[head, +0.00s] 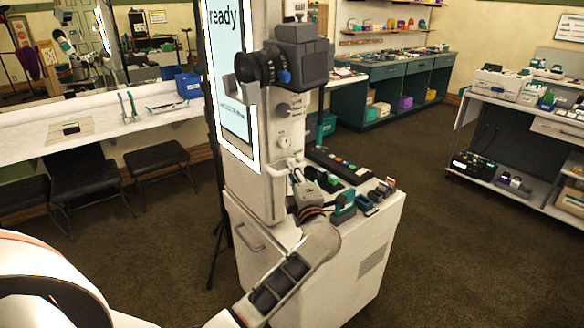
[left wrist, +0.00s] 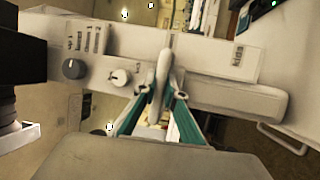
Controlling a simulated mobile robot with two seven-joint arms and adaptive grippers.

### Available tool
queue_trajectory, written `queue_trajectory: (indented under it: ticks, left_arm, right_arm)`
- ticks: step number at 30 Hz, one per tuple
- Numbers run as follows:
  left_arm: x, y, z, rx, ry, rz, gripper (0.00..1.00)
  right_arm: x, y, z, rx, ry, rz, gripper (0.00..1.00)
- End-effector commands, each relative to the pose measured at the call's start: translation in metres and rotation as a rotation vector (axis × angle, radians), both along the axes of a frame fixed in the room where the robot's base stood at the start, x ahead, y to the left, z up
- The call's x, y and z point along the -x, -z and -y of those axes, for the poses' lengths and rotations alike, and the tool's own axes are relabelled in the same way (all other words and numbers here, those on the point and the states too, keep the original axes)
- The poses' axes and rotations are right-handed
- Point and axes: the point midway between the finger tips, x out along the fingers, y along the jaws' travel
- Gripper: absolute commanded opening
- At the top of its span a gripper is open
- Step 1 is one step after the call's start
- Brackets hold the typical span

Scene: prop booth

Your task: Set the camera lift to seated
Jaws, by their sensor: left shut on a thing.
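The camera (head: 300,58), dark and boxy with a round lens, sits on the pale camera lift (head: 262,195) of the booth. In the left wrist view the lift's front panel (left wrist: 205,92) has a dark knob (left wrist: 73,68), a pale knob (left wrist: 118,78) and small labels too blurred to read surely. My left gripper (head: 296,172) is at the lift's right side, below the camera. In the left wrist view its teal fingers (left wrist: 158,98) are shut on a pale upright handle (left wrist: 163,72). The head view mostly hides this grip. My right gripper is not in view.
A lit screen (head: 230,85) reading "ready" stands beside the lift. A white cabinet (head: 365,255) below carries a button strip and small teal and dark items. Stools (head: 160,157) and a counter stand left, shelving right. Carpet is open at right.

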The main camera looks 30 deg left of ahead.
Motion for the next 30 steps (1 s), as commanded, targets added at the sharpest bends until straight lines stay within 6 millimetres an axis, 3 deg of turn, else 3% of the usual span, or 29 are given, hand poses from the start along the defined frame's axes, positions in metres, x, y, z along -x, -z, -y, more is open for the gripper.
queue_trajectory:
  ticks: [3, 4, 6, 19, 30]
  left_arm:
    - [0.000, -0.002, 0.000, -0.001, 0.000, 0.002, 0.00]
    - [0.000, -0.002, 0.000, -0.001, 0.000, 0.002, 0.18]
    - [0.000, -0.002, 0.000, -0.001, 0.000, 0.002, 0.28]
    - [0.006, 0.002, 0.007, 0.001, 0.002, -0.001, 0.28]
    - [0.054, 0.014, 0.055, 0.003, 0.002, -0.001, 0.28]
  right_arm:
    - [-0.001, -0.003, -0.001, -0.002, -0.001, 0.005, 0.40]
    - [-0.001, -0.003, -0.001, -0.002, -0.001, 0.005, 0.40]
    - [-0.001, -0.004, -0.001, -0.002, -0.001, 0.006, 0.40]
    - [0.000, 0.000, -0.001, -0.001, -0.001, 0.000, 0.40]
    - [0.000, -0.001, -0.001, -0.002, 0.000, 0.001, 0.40]
